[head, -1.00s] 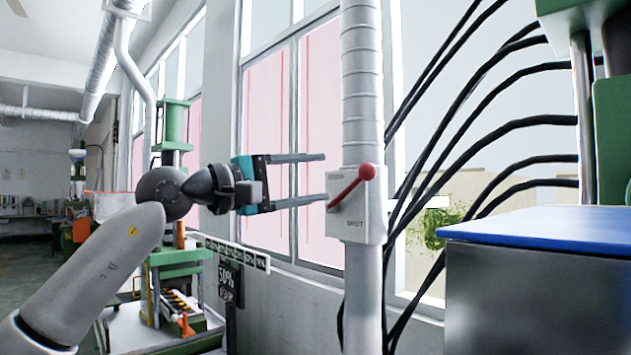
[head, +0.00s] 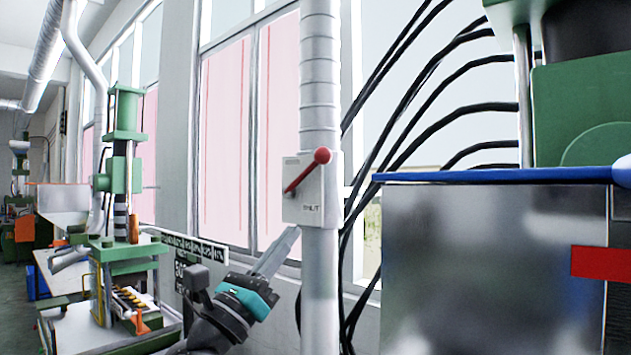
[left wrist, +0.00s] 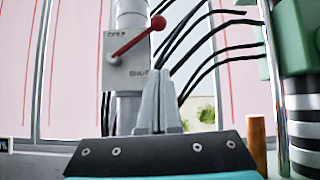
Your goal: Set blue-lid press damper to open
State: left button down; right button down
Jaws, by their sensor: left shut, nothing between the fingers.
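The damper box (head: 310,212) is a pale plate on the white vertical duct (head: 320,75). Its red lever (head: 308,171) slants up to the right and ends in a red ball. "SHUT" is printed at the plate's lower right; in the left wrist view the damper plate (left wrist: 116,72) also carries lettering at its upper left. My left gripper (head: 292,236) is shut and empty, just below and left of the plate, pointing up to the right. The left wrist view shows its closed fingers (left wrist: 157,88) below the lever ball. My right gripper is not in view.
The blue lid (head: 490,174) tops a grey metal box at the right, beside a green press (head: 580,110). Black hoses (head: 430,115) arc behind the duct. Another green press (head: 125,180) stands at the left. Windows line the wall behind.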

aim_at(306, 173)
pick_arm(q)
jog(key=p+x, duration=0.1)
jog(key=x, duration=0.2)
jog(key=r+x, duration=0.1)
jog(key=x, duration=0.3)
jog(key=s+p+x, duration=0.1)
jog(key=x, duration=0.3)
jog(key=shift+a+r+p, duration=0.25)
jog(key=shift+r+p, duration=0.1)
jog(key=shift+r, duration=0.05)
jog(key=shift+w+r+p, duration=0.1)
jog(key=shift+r+p, duration=0.2)
jog(key=shift+r, duration=0.2)
